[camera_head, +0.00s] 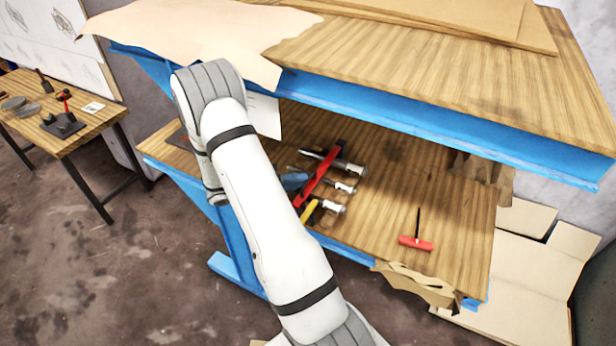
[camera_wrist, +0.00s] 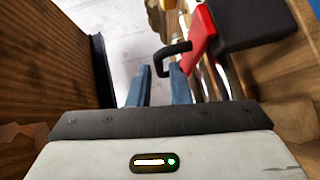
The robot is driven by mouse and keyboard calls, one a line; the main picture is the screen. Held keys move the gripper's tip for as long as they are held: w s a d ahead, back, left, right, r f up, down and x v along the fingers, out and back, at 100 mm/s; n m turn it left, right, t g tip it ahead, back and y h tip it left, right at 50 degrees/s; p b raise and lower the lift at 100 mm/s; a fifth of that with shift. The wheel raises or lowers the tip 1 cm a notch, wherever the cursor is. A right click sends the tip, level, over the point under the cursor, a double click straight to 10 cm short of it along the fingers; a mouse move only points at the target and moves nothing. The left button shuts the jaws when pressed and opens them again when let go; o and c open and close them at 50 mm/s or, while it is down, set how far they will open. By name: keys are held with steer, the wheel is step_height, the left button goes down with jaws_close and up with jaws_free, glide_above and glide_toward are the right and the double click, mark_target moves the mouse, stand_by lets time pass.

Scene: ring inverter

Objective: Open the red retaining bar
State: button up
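The red retaining bar (camera_head: 318,180) lies diagonally across several tools on the lower wooden shelf, with a dark end at its upper right. In the wrist view its red part (camera_wrist: 199,36) is at the upper right, joined to a thick black block (camera_wrist: 250,22). A black hooked handle (camera_wrist: 174,49) sticks out from the red part to the left. My gripper (camera_wrist: 160,70) has two blue fingers spread apart. The handle's free end shows between and just beyond the fingertips; I cannot tell whether it touches them. In the head view my arm hides most of the gripper.
The upper tabletop (camera_head: 430,60) with its blue frame overhangs the lower shelf (camera_head: 400,160). A red-handled tool (camera_head: 416,243) lies at the shelf's right front. Cardboard (camera_head: 530,270) lies at the right. A small table (camera_head: 75,125) stands at the far left.

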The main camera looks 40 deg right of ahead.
steer(key=shift+p+x, duration=0.4)
steer(key=shift+x, duration=1.35)
jaws_close()
